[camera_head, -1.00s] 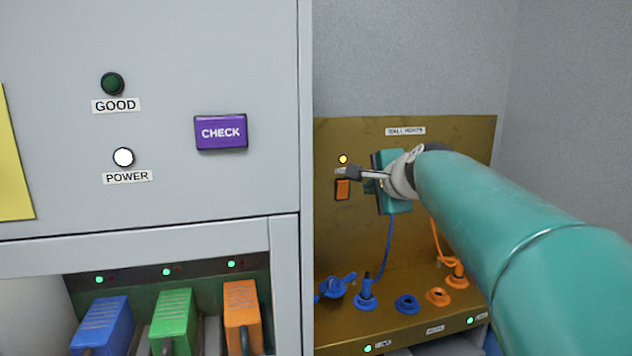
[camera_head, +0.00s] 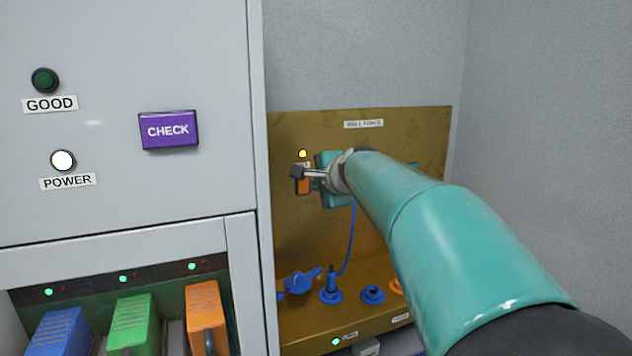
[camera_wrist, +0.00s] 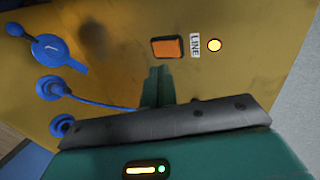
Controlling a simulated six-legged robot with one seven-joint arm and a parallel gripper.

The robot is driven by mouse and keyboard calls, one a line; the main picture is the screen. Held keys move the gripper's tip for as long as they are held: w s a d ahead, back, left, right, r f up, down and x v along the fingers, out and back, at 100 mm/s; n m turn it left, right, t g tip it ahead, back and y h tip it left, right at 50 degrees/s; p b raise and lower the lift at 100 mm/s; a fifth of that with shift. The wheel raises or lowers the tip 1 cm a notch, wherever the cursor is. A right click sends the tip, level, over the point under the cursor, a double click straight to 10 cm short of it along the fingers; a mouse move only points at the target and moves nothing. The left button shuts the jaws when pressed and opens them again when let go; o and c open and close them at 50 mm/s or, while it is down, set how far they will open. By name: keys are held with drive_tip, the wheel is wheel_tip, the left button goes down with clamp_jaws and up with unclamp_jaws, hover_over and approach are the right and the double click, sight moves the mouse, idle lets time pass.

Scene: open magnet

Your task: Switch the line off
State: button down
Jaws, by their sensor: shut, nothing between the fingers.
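The orange line switch (camera_head: 303,186) is on the brass panel, below a lit yellow lamp (camera_head: 302,153). In the wrist view the orange switch (camera_wrist: 167,47) sits beside a LINE label (camera_wrist: 195,45) and the lit yellow lamp (camera_wrist: 214,45). My gripper (camera_head: 297,171) is shut and empty, its dark tip in front of the upper part of the switch in the head view. In the wrist view my gripper (camera_wrist: 158,72) ends just short of the switch's edge. I cannot tell whether it touches.
A grey cabinet at left carries a purple CHECK button (camera_head: 168,131) and a lit white POWER lamp (camera_head: 63,160). Blue, green and orange plugs stand in its lower bay. Blue connectors (camera_head: 330,290) and a blue cable (camera_head: 350,235) lie below my arm on the panel's ledge.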

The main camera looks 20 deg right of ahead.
sight(304, 183)
drive_tip(key=w, duration=0.4)
drive_tip(key=shift+w+f, duration=0.3)
drive_tip(key=shift+f, duration=0.1)
drive_tip(key=shift+w+r, duration=0.2)
drive_tip(key=shift+w, duration=0.55)
drive_tip(key=shift+w+r, duration=0.15)
drive_tip(key=shift+w, duration=0.3)
drive_tip(key=shift+r, duration=0.8)
